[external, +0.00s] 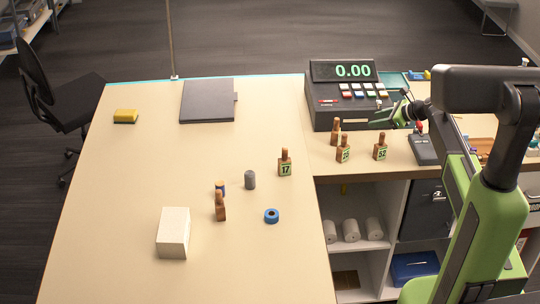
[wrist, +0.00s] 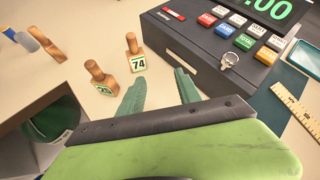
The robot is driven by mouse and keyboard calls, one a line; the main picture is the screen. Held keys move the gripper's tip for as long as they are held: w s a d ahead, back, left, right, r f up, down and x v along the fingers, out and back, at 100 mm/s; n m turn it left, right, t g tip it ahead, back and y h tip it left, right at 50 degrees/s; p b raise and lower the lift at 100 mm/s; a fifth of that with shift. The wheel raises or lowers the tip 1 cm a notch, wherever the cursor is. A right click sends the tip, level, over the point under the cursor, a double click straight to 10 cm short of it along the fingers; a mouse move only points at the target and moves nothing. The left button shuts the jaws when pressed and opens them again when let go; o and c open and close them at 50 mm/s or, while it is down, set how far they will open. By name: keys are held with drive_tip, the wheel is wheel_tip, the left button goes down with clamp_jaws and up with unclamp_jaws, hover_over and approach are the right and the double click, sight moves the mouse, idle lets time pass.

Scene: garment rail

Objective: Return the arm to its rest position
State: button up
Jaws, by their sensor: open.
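My arm reaches in from the right in the external view. My gripper (external: 385,118) is just in front of the cash register (external: 345,100), above the counter. In the wrist view my gripper (wrist: 160,88) shows two green fingers spread apart with nothing between them. Beyond the fingers in that view stand a wooden number peg labelled 74 (wrist: 135,55) and another wooden peg (wrist: 100,77) with a partly readable label. The register (wrist: 215,30) is up and to the right there. The arm's base is mostly hidden in the external view.
On the counter stand several wooden number pegs (external: 343,150) and a small dark device (external: 423,148).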

drive_tip(key=d+r+n+h+p, duration=0.1)
drive_tip(key=d+n+h+p, duration=0.15)
drive_tip(key=d, duration=0.25)
drive_tip(key=s+d+f+n+g+h+b, duration=0.1)
drive_tip(key=s+f+n, duration=0.4)
drive_tip(key=s, duration=0.5)
drive_tip(key=s+d+f+n+g+h+b, duration=0.2)
drive_tip(key=s+f+n+g+h+b, duration=0.1)
drive_tip(key=s+n, duration=0.6)
drive_tip(key=s+d+f+n+g+h+b, duration=0.1)
drive_tip(key=s+f+n+g+h+b, duration=0.1)
drive_tip(key=s+f+n, duration=0.5)
drive_tip(key=s+g+b, duration=0.1)
drive_tip(key=s+b, duration=0.1)
drive_tip(key=s, duration=0.2)
drive_tip(key=shift+s+d+f+b, duration=0.25)
drive_tip(key=shift+f+b, duration=0.05)
drive_tip(key=shift+b, duration=0.1)
drive_tip(key=shift+o, duration=0.5)
drive_tip(key=shift+r, duration=0.1)
